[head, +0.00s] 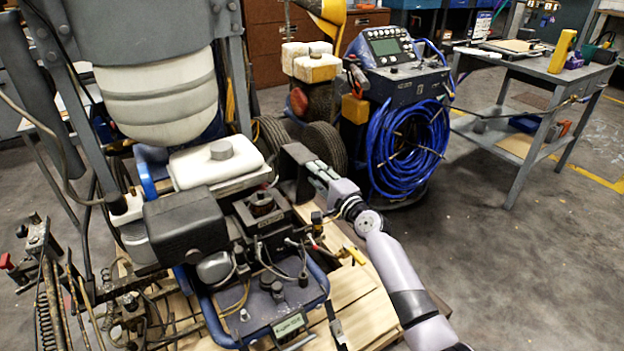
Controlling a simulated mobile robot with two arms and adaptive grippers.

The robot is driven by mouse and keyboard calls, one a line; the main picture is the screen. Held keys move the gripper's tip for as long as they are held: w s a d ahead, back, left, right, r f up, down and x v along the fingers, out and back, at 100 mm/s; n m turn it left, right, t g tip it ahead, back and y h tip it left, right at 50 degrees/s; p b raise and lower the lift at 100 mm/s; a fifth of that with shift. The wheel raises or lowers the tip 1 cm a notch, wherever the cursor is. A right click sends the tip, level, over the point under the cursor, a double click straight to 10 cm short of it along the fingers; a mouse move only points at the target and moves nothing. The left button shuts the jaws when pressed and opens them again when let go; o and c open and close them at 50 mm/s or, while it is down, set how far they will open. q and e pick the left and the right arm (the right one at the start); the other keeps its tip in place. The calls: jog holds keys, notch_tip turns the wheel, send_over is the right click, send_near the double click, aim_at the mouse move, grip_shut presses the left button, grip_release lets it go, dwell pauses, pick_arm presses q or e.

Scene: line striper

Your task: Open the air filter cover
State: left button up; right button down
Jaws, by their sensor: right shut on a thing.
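The line striper's engine stands in the middle left of the head view, with a dark box-like air filter cover (293,162) at its right side. The cover stands upright, its broad face turned toward the engine. My right gripper (318,176) comes from the right and is shut on the cover's right edge; its fingertips are partly hidden. Left of the cover, the engine's dark top part with a round knob (262,203) is exposed. I cannot tell whether the cover still touches the engine. My left gripper is out of view.
A white fuel tank (216,163) and a black box-shaped engine part (185,226) sit left of the cover. A blue machine with a coiled hose (412,148) stands close behind my right arm. A grey table (530,66) is at the back right. The right floor is clear.

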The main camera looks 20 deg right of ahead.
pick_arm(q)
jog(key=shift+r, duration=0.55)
pick_arm(e)
jog(key=shift+d+f+m, duration=0.2)
jog(key=shift+d+m, duration=0.05)
jog(key=shift+m, duration=0.05)
jog(key=c, duration=1.2)
grip_release()
jog(key=shift+c, duration=0.2)
jog(key=s+d, duration=0.2)
jog(key=s, duration=0.9)
jog(key=shift+s, duration=0.35)
jog(key=shift+d, duration=0.1)
